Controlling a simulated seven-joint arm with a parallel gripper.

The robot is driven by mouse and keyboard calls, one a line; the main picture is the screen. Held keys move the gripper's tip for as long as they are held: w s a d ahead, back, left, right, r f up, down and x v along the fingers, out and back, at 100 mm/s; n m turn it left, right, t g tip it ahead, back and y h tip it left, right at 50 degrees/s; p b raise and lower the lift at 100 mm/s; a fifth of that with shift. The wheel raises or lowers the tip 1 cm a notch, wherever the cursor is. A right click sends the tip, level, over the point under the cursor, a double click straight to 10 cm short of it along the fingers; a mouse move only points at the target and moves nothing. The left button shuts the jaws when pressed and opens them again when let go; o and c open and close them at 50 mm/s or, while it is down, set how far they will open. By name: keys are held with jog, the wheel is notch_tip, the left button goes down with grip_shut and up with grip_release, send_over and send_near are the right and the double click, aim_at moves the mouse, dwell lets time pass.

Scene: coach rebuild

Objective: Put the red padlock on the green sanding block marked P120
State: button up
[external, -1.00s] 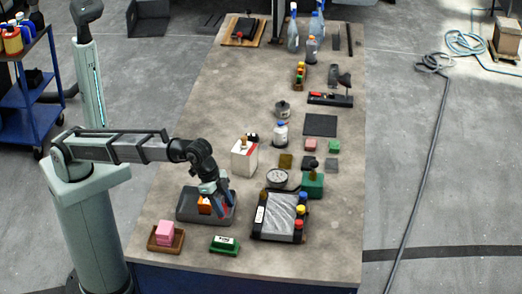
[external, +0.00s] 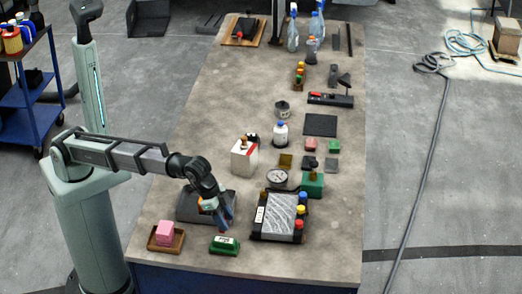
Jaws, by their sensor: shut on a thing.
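I cannot tell whether the held thing touches the block.
A pink block in a wooden tray (external: 152,242) stands to the left. A dark rack with a grey sheet (external: 279,213) and coloured caps is on the right. A white box (external: 244,158) stands behind. Bare tabletop lies between the green block and the rack.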

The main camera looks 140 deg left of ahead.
jog(key=shift+f, duration=2.35)
jog(key=shift+f, duration=0.1)
jog(key=o, duration=1.3)
jog(key=v, duration=1.2)
jog(key=shift+d, duration=0.1)
